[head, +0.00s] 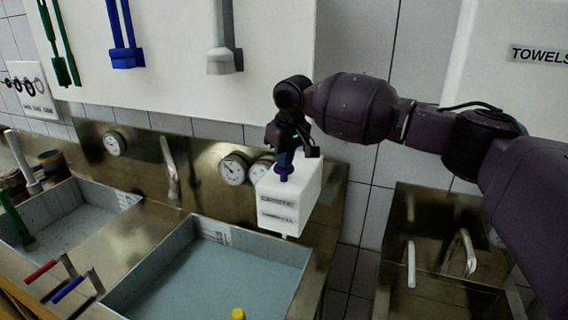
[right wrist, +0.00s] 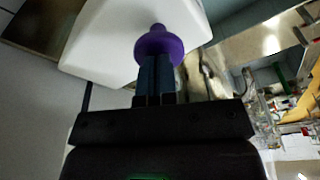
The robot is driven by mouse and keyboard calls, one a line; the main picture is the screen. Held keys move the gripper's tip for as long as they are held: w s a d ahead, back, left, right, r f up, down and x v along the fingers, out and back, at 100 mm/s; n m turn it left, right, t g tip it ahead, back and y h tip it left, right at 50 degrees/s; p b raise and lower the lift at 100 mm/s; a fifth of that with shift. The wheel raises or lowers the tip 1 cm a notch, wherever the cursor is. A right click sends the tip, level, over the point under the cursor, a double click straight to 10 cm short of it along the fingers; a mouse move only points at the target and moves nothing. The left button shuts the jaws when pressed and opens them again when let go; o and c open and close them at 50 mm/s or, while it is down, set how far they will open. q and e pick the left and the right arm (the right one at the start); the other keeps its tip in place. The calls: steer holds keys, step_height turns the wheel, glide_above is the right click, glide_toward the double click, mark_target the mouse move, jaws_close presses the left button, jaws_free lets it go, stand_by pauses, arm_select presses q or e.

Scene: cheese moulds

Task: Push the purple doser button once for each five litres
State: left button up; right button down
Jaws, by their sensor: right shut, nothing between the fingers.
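The white doser box (head: 289,194) hangs on the steel back panel above the right end of the middle basin, with dark lettering on its front. Its purple button (head: 284,172) sits on top. My right gripper (head: 286,157) is shut and empty, pointing down with its fingertips right at the button. In the right wrist view, the shut fingers (right wrist: 155,75) reach the purple button (right wrist: 158,45), and the white doser (right wrist: 105,40) lies behind it. Whether the button is pressed down I cannot tell. My left gripper is not in view.
The middle basin (head: 145,274) holds pale liquid, and a yellow-topped thing (head: 238,314) shows at its front. Round gauges (head: 233,169) sit left of the doser. A left basin (head: 60,220), a right sink (head: 430,285) and a towel dispenser (head: 510,85) stand around.

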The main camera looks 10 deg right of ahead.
steer(key=shift+x, duration=0.95)
steer(key=shift+s+d, duration=0.1)
steer(key=shift+s, duration=0.15)
steer(key=shift+r, duration=0.1)
steer(key=shift+w+a+v, duration=0.1)
steer(key=shift+w+v, duration=0.1)
steer(key=shift+v, duration=0.95)
steer(key=shift+w+a+v, duration=0.1)
steer(key=shift+w+v, duration=0.15)
steer(key=shift+v, duration=0.9)
steer(key=shift+w+a+v, duration=0.1)
steer(key=shift+w+v, duration=0.1)
steer(key=shift+v, duration=0.95)
steer(key=shift+w, duration=0.1)
